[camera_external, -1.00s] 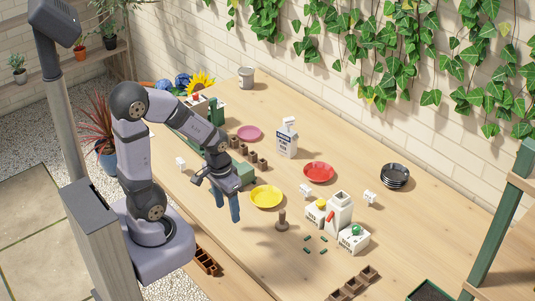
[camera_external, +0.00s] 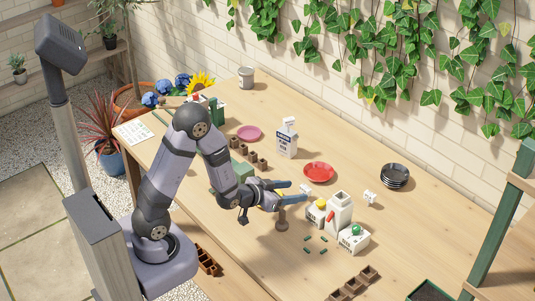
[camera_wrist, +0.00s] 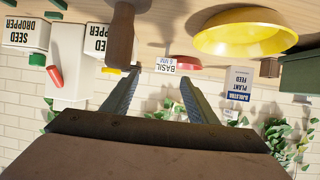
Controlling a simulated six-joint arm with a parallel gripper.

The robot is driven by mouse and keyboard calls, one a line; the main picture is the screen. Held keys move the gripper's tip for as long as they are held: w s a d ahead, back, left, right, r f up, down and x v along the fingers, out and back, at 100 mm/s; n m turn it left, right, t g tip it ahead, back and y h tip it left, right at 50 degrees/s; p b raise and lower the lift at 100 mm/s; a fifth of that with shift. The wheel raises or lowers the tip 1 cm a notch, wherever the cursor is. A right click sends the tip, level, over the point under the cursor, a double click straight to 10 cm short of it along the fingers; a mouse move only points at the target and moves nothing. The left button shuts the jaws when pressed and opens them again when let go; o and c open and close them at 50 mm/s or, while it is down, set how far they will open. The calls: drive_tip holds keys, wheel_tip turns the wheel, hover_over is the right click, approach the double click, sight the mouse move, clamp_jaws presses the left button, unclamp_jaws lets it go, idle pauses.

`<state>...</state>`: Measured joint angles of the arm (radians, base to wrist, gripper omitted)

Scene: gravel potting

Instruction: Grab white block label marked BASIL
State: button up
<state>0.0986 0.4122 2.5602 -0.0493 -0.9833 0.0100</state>
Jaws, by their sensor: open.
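The white block label marked BASIL (camera_wrist: 166,66) stands on the table in the wrist view, its print upside down. It lies in line with the gap between my fingertips, seemingly just beyond them. In the external view a small white block (camera_external: 305,188), apparently the same one, shows at the finger ends, partly hidden. My gripper (camera_external: 297,192) is open, level and pointing right, low over the table. In the wrist view both fingers of my gripper (camera_wrist: 161,80) are apart with nothing between them.
A wooden dibber (camera_external: 282,218) stands close to my fingers. White seed dropper boxes (camera_external: 354,240) are to the right. Another white label (camera_external: 370,198) stands farther right.

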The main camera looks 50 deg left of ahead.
sight(304, 188)
drive_tip(key=shift+w+a+f, duration=0.1)
drive_tip(key=shift+a+f, duration=0.1)
drive_tip(key=shift+f, duration=0.1)
drive_tip(key=shift+a+r+p+x, duration=0.1)
drive_tip(key=shift+p+x, duration=0.15)
drive_tip(key=shift+x, duration=1.55)
drive_tip(key=shift+a+r+p+x, duration=0.15)
drive_tip(key=shift+p+x, duration=0.1)
drive_tip(key=shift+x, duration=1.55)
drive_tip(key=shift+w, duration=0.1)
drive_tip(key=c, duration=1.1)
